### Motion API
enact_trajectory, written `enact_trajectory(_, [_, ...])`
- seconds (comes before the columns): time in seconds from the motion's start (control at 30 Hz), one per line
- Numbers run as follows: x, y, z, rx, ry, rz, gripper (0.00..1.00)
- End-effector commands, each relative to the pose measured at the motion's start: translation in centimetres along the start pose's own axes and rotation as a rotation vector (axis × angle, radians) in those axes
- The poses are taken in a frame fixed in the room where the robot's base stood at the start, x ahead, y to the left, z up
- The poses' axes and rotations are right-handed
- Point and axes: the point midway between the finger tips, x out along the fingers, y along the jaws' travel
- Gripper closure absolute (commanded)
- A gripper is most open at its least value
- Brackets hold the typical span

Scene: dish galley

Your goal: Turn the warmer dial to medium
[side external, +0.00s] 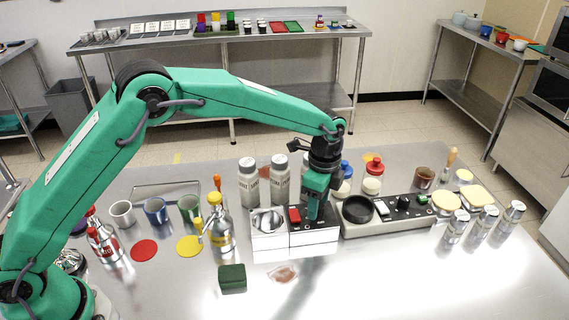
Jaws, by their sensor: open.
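My gripper (313,214) points down at the right part of a small white and black control box, close to its top. Its fingers hide that part of the box, and I cannot tell whether they touch it. A long grey unit (388,228) stands just right of the box. It carries a round black plate (357,210) and a black knob (403,203), which looks like the warmer dial. The knob is right of my gripper and apart from it. Its setting is too small to read.
The control box (268,238) has a red switch (294,214). White bottles (249,183) stand behind it, a yellow-topped bottle (220,215) to its left. Steel shakers (456,226) stand right of the grey unit. A green block (232,279) lies in front; the front right table is clear.

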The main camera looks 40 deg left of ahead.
Motion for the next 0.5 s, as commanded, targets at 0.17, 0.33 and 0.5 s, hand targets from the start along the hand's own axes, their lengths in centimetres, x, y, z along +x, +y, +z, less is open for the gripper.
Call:
enact_trajectory(0.17, [-1.1,0.0,-0.1,0.001,0.001,-0.001,0.51])
enact_trajectory(0.33, [-3.2,-0.1,0.0,0.0,0.002,-0.003,0.51])
enact_trajectory(0.5, [-5.4,-0.1,0.0,-0.001,0.001,-0.002,0.51])
